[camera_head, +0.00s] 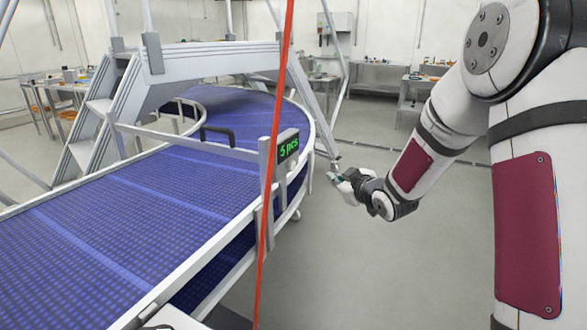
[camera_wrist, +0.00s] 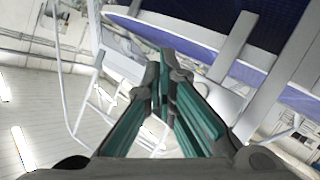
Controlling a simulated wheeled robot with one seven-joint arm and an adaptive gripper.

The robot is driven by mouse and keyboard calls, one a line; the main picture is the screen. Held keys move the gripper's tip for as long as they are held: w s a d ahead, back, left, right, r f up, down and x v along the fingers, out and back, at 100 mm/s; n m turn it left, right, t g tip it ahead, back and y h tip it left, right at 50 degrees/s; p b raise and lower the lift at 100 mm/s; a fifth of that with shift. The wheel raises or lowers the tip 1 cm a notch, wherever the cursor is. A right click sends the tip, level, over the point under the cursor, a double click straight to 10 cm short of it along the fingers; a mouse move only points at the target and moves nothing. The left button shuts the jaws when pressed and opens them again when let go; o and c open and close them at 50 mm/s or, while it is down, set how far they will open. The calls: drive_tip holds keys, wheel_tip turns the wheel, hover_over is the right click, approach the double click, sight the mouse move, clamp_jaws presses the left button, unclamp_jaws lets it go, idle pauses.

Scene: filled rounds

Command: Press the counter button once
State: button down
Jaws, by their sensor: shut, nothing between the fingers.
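The counter (camera_head: 288,146) is a small dark box with a green display reading "5 pcs", fixed to a grey post at the conveyor's outer rail. I cannot clearly make out its button in either view. My gripper (camera_head: 333,176) is to the right of the counter and a little lower, with a visible gap in the head view. In the wrist view my gripper (camera_wrist: 163,62) shows its two teal-lined fingers meeting at the tips, with nothing held. A pale rounded part (camera_wrist: 228,98) beside the post lies just right of the fingers; I cannot tell if it belongs to the counter.
The blue conveyor belt (camera_head: 130,220) with its pale side rail curves along the left. A red vertical strip (camera_head: 272,165) crosses the head view near the counter. A grey stair platform (camera_head: 190,58) spans the belt. Floor (camera_head: 400,270) below my arm is clear.

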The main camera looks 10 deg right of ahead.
sight(292, 166)
drive_tip(key=shift+w+a, duration=0.1)
drive_tip(key=w+a+b, duration=0.2)
drive_tip(key=w+a, duration=0.3)
drive_tip(key=a, duration=0.2)
drive_tip(key=shift+b, duration=0.35)
drive_tip(key=shift+w+a, duration=0.1)
idle(1.3)
drive_tip(key=shift+w+a+b, duration=0.15)
drive_tip(key=shift+a+b, duration=0.05)
drive_tip(key=shift+b, duration=0.2)
drive_tip(key=shift+w+a+b, duration=0.3)
drive_tip(key=shift+a+b, duration=0.05)
drive_tip(key=shift+a, duration=0.1)
idle(0.8)
idle(0.3)
drive_tip(key=shift+s+d, duration=0.55)
drive_tip(key=shift+d, duration=0.2)
